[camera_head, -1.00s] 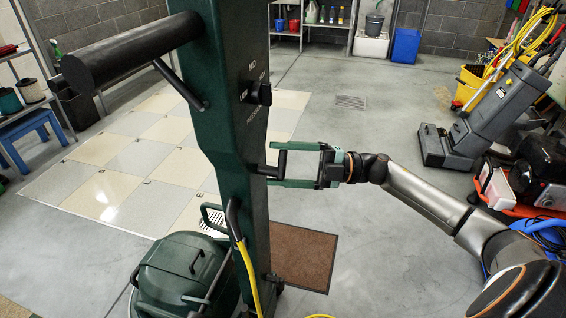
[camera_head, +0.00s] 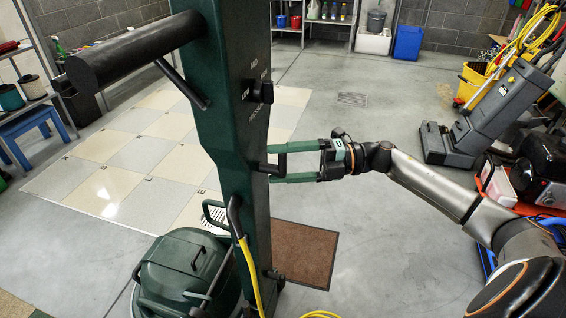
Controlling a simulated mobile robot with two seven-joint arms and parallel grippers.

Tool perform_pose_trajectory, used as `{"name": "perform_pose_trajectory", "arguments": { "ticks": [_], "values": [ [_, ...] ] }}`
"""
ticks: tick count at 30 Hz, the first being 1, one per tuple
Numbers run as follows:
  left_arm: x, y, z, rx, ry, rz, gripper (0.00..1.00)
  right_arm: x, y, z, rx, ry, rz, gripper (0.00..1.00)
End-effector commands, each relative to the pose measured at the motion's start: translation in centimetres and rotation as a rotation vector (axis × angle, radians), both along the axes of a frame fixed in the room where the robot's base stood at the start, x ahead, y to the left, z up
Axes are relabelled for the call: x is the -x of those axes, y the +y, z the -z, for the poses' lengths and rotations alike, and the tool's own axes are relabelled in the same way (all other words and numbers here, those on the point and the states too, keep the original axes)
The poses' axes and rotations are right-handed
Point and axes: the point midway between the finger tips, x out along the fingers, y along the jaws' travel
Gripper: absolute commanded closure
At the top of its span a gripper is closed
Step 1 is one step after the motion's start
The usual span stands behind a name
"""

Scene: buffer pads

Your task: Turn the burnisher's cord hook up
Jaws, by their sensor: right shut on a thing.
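The burnisher's dark green post (camera_head: 232,150) stands upright in the middle of the head view. The black cord hook (camera_head: 282,161) sticks out from the post's right side. Its short stem leaves the post, and its outer part runs upright between my fingers. My right gripper (camera_head: 282,163) reaches in from the right, one green finger above the other, and is shut on the hook. The fingers partly cover the hook's ends. My left gripper is not in view.
A thick black handle bar (camera_head: 130,52) juts left from the post, and a black knob (camera_head: 263,92) sits above the cord hook. The green burnisher body (camera_head: 185,265) is at the lower left.

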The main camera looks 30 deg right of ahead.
Motion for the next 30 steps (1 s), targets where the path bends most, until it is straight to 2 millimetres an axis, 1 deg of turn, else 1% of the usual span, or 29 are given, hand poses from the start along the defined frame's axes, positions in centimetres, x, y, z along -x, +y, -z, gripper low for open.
{"name": "perform_pose_trajectory", "arguments": {
  "ticks": [5,6,10,17,20,23,27,30],
  "values": [
    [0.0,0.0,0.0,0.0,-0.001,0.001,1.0,0.0,0.0,0.1,0.004,-0.004,-0.001,0.73],
    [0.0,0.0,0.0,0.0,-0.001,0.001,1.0,0.0,0.0,0.1,0.004,-0.004,-0.001,0.14],
    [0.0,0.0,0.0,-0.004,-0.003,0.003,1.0,0.0,0.0,0.0,0.004,-0.003,-0.001,0.0],
    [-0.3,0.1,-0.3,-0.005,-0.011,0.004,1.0,0.0,0.0,0.0,0.002,-0.001,0.0,0.0],
    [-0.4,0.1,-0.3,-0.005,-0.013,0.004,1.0,0.2,-0.5,0.1,0.003,0.0,0.001,0.0],
    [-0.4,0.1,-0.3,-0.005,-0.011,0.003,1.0,0.8,-1.6,0.1,0.004,0.004,0.002,0.0],
    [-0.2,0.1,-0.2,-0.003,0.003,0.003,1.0,2.0,-4.0,0.2,0.005,0.006,0.003,0.0],
    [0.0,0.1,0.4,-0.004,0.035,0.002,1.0,3.0,-6.0,0.1,0.005,0.006,0.003,0.0]
  ]
}}
